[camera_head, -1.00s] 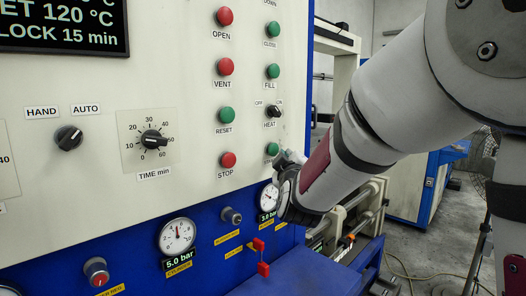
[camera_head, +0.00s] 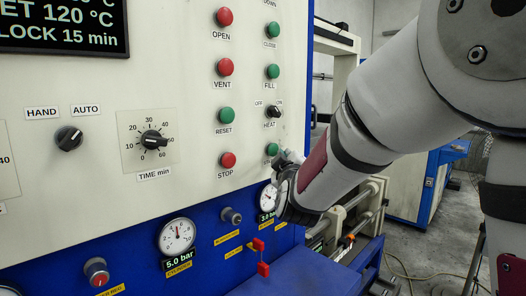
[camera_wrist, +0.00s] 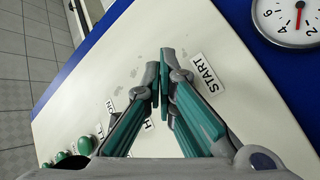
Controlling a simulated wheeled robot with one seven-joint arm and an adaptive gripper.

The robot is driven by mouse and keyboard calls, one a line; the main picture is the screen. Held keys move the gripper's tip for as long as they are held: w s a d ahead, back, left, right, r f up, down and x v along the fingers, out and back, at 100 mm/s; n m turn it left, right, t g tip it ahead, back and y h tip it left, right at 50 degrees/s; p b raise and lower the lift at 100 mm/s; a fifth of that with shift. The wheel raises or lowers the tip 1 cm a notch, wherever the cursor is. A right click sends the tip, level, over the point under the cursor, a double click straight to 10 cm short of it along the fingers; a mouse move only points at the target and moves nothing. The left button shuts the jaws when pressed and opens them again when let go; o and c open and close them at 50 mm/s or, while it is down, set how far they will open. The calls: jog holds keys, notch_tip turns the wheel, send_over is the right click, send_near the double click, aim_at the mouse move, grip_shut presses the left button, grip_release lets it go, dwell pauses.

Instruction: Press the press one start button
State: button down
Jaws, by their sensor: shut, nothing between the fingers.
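The green start button (camera_head: 271,149) is at the bottom of the right button column in the head view, below the heat switch and partly hidden by my gripper. My gripper (camera_head: 281,158) is shut and empty, right up by this button at the panel. In the wrist view my shut fingers (camera_wrist: 164,64) point at the white panel, with the START label (camera_wrist: 204,73) just right of the fingertips. The button itself is hidden behind the fingers there. I cannot tell whether the fingertips touch it.
The red stop button (camera_head: 228,160) is left of the start button, with the green reset button (camera_head: 227,115) above it. The heat switch (camera_head: 273,111) is just above my gripper. A pressure gauge (camera_head: 268,197) and a red-handled valve (camera_head: 262,255) are below.

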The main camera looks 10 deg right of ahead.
jog(key=shift+w+a, duration=0.15)
jog(key=shift+w, duration=0.05)
jog(key=shift+w+a, duration=0.4)
jog(key=shift+w, duration=0.1)
dwell(1.0)
jog(key=shift+s+d, duration=0.1)
jog(key=shift+s+d+p, duration=0.45)
jog(key=shift+s+d, duration=0.1)
jog(key=shift+s, duration=0.2)
jog(key=s+d, duration=0.1)
jog(key=s, duration=0.1)
jog(key=s+d+p, duration=0.1)
jog(key=s+d, duration=0.1)
dwell(0.6)
dwell(0.5)
